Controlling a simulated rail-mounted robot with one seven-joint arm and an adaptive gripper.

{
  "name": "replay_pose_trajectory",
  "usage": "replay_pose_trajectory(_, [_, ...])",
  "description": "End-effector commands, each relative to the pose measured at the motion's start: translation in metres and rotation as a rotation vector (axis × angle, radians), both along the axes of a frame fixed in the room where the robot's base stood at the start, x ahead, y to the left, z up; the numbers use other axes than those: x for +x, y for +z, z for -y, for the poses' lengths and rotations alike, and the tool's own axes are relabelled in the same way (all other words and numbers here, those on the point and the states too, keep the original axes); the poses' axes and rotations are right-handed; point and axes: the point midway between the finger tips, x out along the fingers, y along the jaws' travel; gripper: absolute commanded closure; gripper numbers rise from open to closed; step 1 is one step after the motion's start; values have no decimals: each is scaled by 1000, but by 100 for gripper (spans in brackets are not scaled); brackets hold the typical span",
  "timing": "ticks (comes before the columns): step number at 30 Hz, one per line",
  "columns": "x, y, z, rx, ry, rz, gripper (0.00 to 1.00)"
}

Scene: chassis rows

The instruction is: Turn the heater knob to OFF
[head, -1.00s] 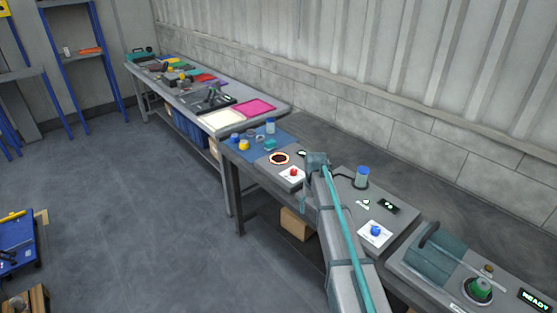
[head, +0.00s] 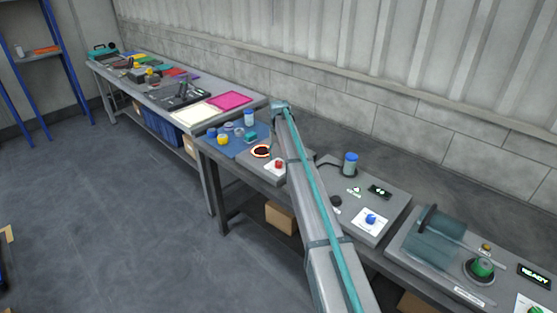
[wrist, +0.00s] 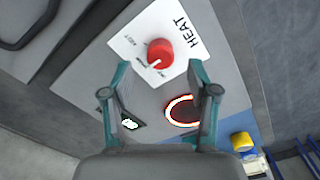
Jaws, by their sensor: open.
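The red heater knob (wrist: 160,52) sits on a white card (wrist: 190,28) marked HEAT in the wrist view. A white pointer line on the knob points toward the lower left of that view; the small labels are too blurred to read surely. The knob also shows in the head view (head: 279,164), just left of my arm. The heater's ring (wrist: 183,110) glows orange-red; it shows in the head view too (head: 261,151). My gripper (wrist: 160,66) is open, its teal fingers spread to either side of the knob in the picture. Contact cannot be told. In the head view my gripper is hidden.
A small lit display (wrist: 130,122) lies by the left finger. A blue mat (head: 232,138) with jars and cups adjoins the heater. On the right stand a panel with a blue knob (head: 370,218) and a blue-capped jar (head: 350,163).

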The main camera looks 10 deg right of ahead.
Motion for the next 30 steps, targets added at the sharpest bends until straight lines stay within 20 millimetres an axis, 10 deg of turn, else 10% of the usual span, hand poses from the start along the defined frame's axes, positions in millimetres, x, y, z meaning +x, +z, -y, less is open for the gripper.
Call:
replay_pose_trajectory(20, [0,-39,0,0,0,1,42])
replay_pose_trajectory(30, [0,-39,0,0,0,1,99])
